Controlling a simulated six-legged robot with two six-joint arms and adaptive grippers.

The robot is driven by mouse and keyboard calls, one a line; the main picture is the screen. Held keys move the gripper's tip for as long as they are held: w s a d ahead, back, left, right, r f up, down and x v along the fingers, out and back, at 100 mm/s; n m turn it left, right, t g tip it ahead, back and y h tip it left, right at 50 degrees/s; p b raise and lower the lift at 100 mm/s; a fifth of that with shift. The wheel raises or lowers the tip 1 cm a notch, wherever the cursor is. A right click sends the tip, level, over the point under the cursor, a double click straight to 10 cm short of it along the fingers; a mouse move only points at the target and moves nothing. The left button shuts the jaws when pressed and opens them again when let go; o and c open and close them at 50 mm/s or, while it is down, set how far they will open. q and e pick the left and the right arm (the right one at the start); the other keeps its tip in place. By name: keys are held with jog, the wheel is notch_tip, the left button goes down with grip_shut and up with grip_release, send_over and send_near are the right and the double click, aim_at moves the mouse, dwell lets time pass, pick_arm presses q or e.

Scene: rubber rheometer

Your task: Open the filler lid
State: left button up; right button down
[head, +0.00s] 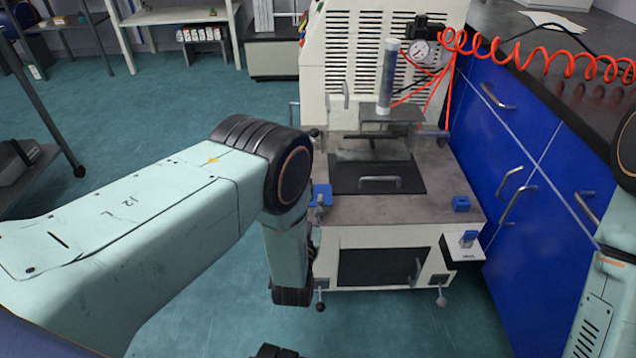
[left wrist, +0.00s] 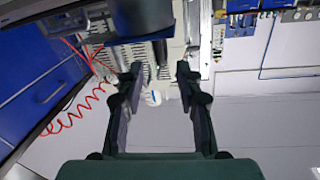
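The rheometer (head: 330,55) is a cream machine with a grey worktop. A dark panel (head: 345,180) with a metal bar handle (head: 379,182) lies on the worktop; it looks shut. I cannot tell whether this is the filler lid. A clear upright cylinder (head: 387,75) stands above it. My left forearm crosses in front of the machine's left side, and its gripper is hidden or unclear in the head view. In the left wrist view my left gripper (left wrist: 157,75) is open and empty, facing the machine's vented panel (left wrist: 130,58). My right gripper is not visible; only its arm shows.
Blue cabinets (head: 500,150) under a dark counter (head: 590,105) stand close on the machine's right. A coiled red hose (head: 545,65) and a pressure gauge (head: 421,51) are above. Shelves (head: 160,16) stand at the back left. Green floor is clear between them and the machine.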

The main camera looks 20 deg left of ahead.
aim_at(310, 186)
pick_arm(q)
jog(key=shift+w+a+r, duration=0.15)
jog(key=shift+w+r, duration=0.05)
jog(key=shift+w, duration=0.15)
jog(key=w+b, duration=0.1)
jog(key=w, duration=0.1)
jog(key=w+b, duration=0.1)
jog(key=w, duration=0.1)
jog(key=w+a+b, duration=0.1)
jog(key=w, duration=0.1)
jog(key=shift+f, duration=0.15)
jog(key=shift+w+a, duration=0.1)
jog(key=shift+w, duration=0.4)
grip_shut()
jog(key=shift+s, duration=0.1)
